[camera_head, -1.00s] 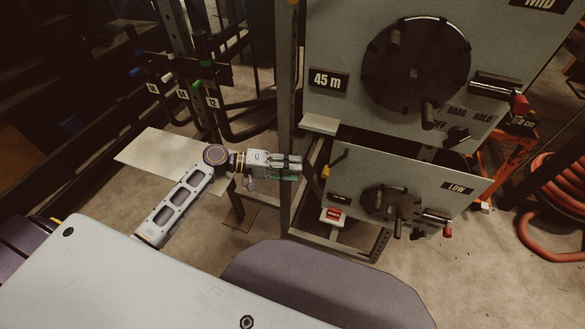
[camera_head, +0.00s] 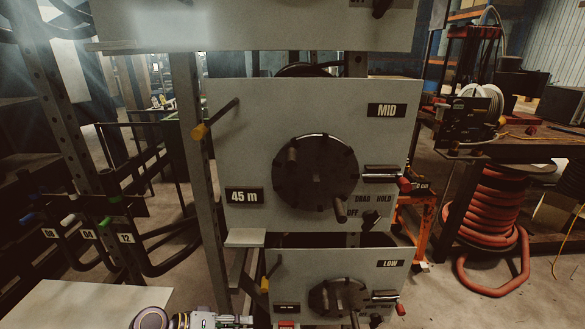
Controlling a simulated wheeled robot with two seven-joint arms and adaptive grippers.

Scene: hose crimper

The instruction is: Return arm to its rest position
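My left gripper (camera_head: 236,320) shows at the bottom edge of the head view, in front of the lower left part of the rack. Only its upper side is in frame, so I cannot tell whether its fingers are open or shut. A round joint of my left arm (camera_head: 151,318) shows just left of it. My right gripper is out of view. The MID panel (camera_head: 245,130) carries a dark round reel wheel (camera_head: 315,172) with handles. The LOW panel (camera_head: 290,268) below it has a smaller wheel (camera_head: 338,297).
A pale board (camera_head: 70,303) lies at lower left, below hooks (camera_head: 115,225) labelled with numbers. A small shelf (camera_head: 245,237) juts out beside the LOW panel. Red hose (camera_head: 490,215) is coiled at right.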

